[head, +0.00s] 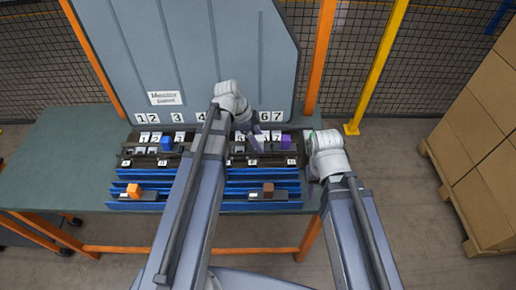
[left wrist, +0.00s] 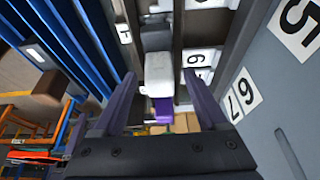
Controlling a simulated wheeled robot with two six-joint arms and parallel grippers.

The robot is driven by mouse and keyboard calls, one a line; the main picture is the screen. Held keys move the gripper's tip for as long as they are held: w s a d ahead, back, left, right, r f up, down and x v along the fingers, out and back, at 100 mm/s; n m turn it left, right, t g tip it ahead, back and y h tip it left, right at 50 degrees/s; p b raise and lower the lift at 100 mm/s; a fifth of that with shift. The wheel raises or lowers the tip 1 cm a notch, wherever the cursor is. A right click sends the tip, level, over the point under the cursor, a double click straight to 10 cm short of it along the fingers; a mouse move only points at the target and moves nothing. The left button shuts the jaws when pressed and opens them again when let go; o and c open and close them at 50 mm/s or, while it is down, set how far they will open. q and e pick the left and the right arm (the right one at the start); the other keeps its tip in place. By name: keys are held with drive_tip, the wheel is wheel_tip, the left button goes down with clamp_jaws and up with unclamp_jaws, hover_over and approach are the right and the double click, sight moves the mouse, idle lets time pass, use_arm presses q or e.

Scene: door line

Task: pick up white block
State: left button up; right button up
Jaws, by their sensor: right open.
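The white block (left wrist: 158,75) sits on the dark rack and shows between the spread fingers of my left gripper (left wrist: 166,88) in the left wrist view. There is a visible gap on both sides of it, so the gripper is open and not touching it. In the head view my left gripper (head: 249,136) hangs over the rack's right half, and the wrist hides most of the area around the white block. My right gripper (head: 310,166) is open beside the rack's right end, partly hidden by its own wrist.
A purple block (head: 285,142) sits close by in the rack; it also shows in the left wrist view (left wrist: 163,108). A blue block (head: 166,146), an orange block (head: 134,189) and a brown block (head: 268,187) sit elsewhere. A grey panel (head: 190,60) rises behind. The green table (head: 70,165) is clear at left.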

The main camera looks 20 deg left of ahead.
use_arm(q)
clamp_jaws()
idle(0.4)
